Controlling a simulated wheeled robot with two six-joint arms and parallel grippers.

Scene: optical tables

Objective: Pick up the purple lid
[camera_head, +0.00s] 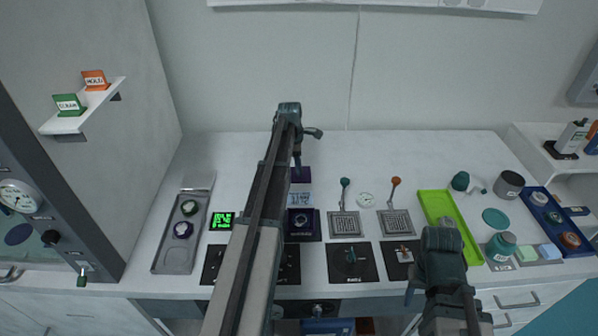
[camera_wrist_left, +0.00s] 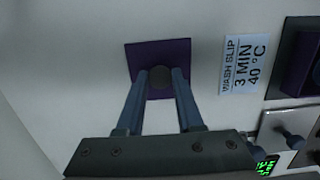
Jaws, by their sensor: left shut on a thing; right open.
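The purple lid is a flat dark-purple square with a round dark knob. It shows in the left wrist view (camera_wrist_left: 181,53) and in the head view (camera_head: 303,172), behind the white wash label. My left gripper (camera_wrist_left: 160,76) points down at the lid, with its two fingers shut on the knob from both sides; in the head view its fingers (camera_head: 297,161) are just above the lid. I cannot tell whether the lid touches the table or is slightly raised. My right arm is at the lower right of the head view; its fingers are hidden.
A wash label (camera_wrist_left: 242,63) lies beside the lid, with a dark purple container (camera_head: 302,224) in front of it. Two metal grid plates (camera_head: 344,225) (camera_head: 398,222) and a green tray (camera_head: 437,205) are to the right. A grey tray (camera_head: 171,258) is at left. The table behind the lid is clear.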

